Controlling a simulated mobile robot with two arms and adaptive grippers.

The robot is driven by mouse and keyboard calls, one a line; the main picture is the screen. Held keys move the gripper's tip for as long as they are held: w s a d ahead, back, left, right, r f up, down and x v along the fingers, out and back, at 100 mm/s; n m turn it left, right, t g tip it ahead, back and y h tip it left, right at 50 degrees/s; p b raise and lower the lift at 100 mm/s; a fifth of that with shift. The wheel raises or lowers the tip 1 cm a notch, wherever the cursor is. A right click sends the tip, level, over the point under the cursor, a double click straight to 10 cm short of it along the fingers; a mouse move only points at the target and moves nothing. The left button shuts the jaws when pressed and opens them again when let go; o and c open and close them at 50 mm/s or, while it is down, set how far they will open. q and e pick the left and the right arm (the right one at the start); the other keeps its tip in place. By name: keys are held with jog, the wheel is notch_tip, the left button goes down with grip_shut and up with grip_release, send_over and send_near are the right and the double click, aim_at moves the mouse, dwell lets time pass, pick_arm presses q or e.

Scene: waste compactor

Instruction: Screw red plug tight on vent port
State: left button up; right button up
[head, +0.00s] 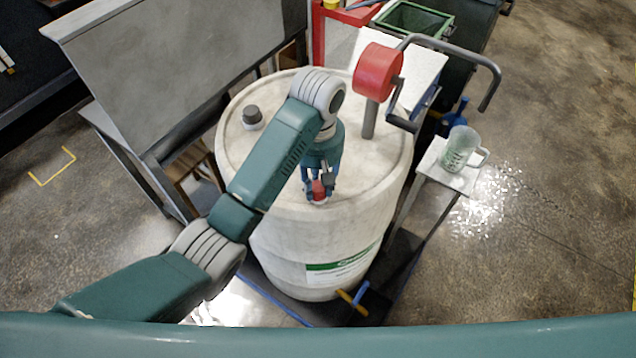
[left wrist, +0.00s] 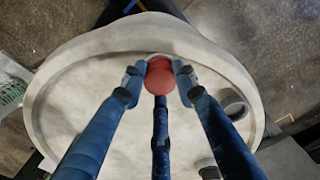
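The red plug (head: 318,188) is at the vent port near the front edge of the white drum's top (head: 285,180). It appears upright, with a pale rim (head: 319,202) just below it. My left gripper (head: 319,183) reaches down from above with its blue fingers around the plug. In the left wrist view the plug's round red top (left wrist: 160,78) sits between the fingertips (left wrist: 159,77), which look closed against its sides. The port's threads and the plug's underside are hidden. My right gripper is not in view.
A red hand-crank pump (head: 378,72) stands on the drum's right side. A grey cap (head: 252,116) is on the drum's back left. A clear jug (head: 460,148) stands on a small side table (head: 437,172). The floor at the right (head: 560,230) is clear.

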pick_arm(q)
jog(key=o, duration=0.6)
grip_shut()
jog(key=m, duration=0.5)
jog(key=m, duration=0.5)
jog(key=shift+m, duration=0.4)
jog(key=m, duration=0.4)
jog(key=shift+m, duration=0.4)
